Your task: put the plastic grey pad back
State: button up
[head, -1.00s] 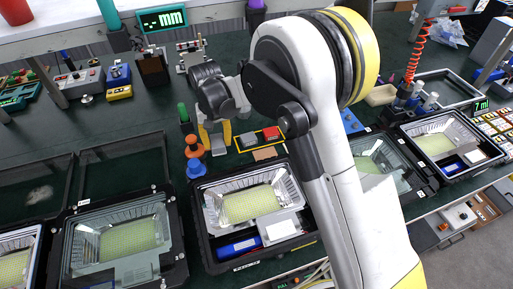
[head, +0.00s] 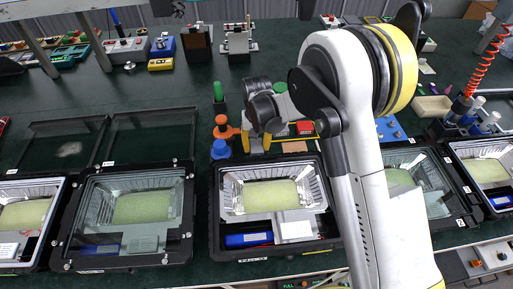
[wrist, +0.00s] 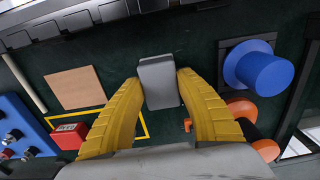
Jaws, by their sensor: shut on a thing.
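The grey pad (wrist: 160,82) is a small plain block between the two yellow fingers of my gripper (wrist: 162,92) in the wrist view. Both fingertips press on its sides. In the head view my gripper (head: 256,143) points down just behind the open middle floodlight housing (head: 322,222), and the pad is barely visible between the fingers. I cannot tell whether the pad touches the bench. A yellow outline (wrist: 147,127) on the bench lies beside the gripper, with a red block (wrist: 69,136) at it. The open housing has a reflector with a yellow-green panel, a blue part and a white block.
A brown square pad (wrist: 75,88) lies left of the gripper in the wrist view. A blue knob-like piece (wrist: 258,68) and orange pieces (wrist: 240,108) stand close on the right. A glass-covered housing (head: 135,212) is to the left.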

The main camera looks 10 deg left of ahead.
jog(key=shift+r, duration=0.1)
jog(key=o, duration=1.3)
